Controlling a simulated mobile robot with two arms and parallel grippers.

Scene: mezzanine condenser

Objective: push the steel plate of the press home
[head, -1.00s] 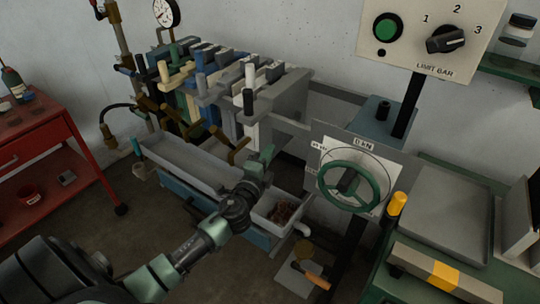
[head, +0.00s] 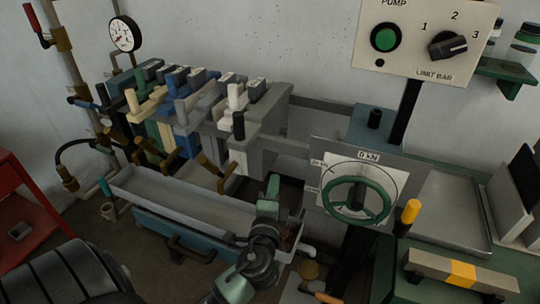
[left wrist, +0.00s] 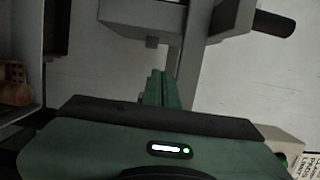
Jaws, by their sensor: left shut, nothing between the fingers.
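The press holds a row of upright plates with side handles. The grey plate at its right end, with a black-gripped handle (head: 239,126), looks like the steel plate (head: 255,145). My left gripper (head: 272,184) is shut and empty, just right of and below that plate, over the end of the trough; I see no clear contact. In the left wrist view its closed fingers (left wrist: 161,88) point toward a grey bracket-like part with a dark round handle (left wrist: 273,22), probably the plate's. My right gripper is out of view.
A green handwheel (head: 358,200) with a dial stands right of the gripper. A long grey trough (head: 175,198) runs below the plates. Rails (head: 285,143) run right from the plates. A bench with a yellow-marked bar (head: 462,273) is at the right, a red cart (head: 25,215) at the left.

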